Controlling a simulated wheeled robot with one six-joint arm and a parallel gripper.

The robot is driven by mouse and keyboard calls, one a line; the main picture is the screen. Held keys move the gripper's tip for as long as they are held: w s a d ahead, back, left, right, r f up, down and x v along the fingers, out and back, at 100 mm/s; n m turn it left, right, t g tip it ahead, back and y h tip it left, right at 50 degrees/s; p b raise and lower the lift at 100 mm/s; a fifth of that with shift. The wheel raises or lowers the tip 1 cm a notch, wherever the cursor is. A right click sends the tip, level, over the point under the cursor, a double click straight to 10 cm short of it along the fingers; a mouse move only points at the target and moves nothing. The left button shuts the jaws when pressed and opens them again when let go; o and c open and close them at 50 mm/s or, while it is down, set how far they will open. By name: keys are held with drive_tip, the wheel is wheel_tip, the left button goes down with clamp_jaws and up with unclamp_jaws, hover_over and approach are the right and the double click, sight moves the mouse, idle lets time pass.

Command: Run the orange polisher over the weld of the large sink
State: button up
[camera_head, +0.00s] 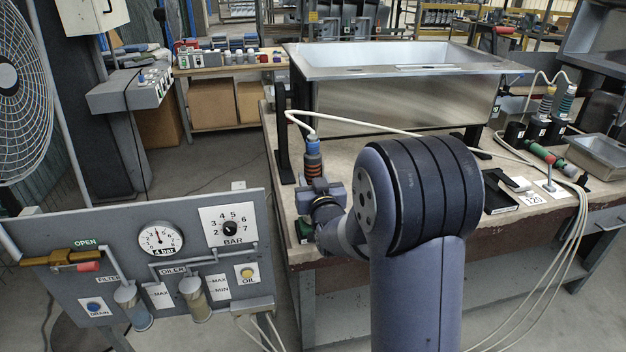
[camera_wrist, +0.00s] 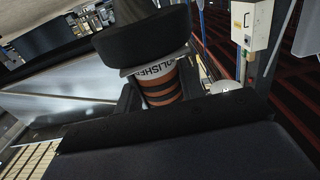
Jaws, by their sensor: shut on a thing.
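The large sink (camera_head: 400,100) is a bright steel basin held on black supports on the workbench; its steel side also fills the left of the wrist view (camera_wrist: 65,118). I cannot pick out its weld. The orange polisher (camera_head: 313,163) is upright beside the sink's front left, with orange and dark bands and a pale hose on its blue top. In the wrist view the polisher (camera_wrist: 162,90) shows part of its label and a wide black round end. My gripper (camera_head: 322,192) is shut on the polisher. My arm hides part of the bench.
The pale hose (camera_head: 420,134) runs across the sink's front to the right. A yellow tool (camera_head: 546,104) and a teal tool (camera_head: 567,103) stand in black holders. A small sink (camera_head: 600,156) sits at the right. An air panel (camera_head: 140,265) stands at front left.

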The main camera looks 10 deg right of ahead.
sight(315, 162)
drive_tip(key=shift+f+b, duration=0.5)
drive_tip(key=shift+b, duration=0.3)
idle(0.9)
drive_tip(key=shift+r+p, duration=1.4)
drive_tip(key=shift+r, duration=2.15)
